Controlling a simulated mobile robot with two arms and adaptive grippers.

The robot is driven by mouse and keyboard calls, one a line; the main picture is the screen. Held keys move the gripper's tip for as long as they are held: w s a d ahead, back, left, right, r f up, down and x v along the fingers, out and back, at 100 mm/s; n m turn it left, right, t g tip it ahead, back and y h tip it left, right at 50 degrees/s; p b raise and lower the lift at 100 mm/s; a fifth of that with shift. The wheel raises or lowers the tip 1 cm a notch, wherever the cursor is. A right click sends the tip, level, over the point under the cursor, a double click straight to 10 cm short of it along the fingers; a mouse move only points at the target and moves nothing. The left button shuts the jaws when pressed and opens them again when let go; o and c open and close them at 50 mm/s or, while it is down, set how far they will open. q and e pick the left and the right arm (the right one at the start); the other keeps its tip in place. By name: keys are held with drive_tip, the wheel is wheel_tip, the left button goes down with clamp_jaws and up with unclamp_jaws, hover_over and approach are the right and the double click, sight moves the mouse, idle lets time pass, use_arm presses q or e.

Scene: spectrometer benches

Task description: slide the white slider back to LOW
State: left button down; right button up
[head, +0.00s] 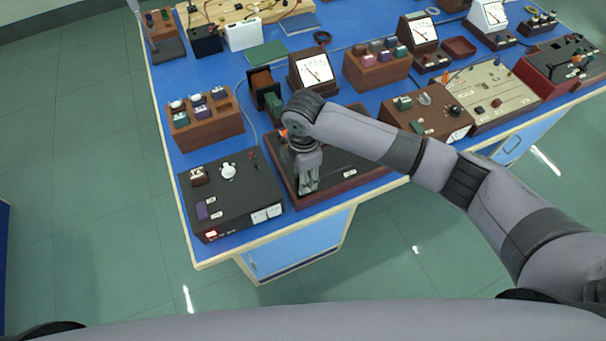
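My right gripper (308,188) points down over the front part of a dark panel with a reddish-brown frame (345,182). Its fingers look close together, but the gap is too small to judge. I cannot make out a white slider on this panel; the gripper and wrist cover part of it. A small white label (350,172) shows to the right of the fingers. To the left is a black control box (235,198) with a round white knob (228,171), a purple switch and a lit red display. My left gripper is not in view.
A wooden block with coloured pieces (207,122) stands behind the black box. An analog meter (314,70) and a green-and-brown coil-like device (266,95) stand behind my wrist. More instruments (430,112) fill the bench to the right.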

wheel_tip(320, 180, up, 11)
drive_tip(key=shift+r, duration=0.15)
idle(0.6)
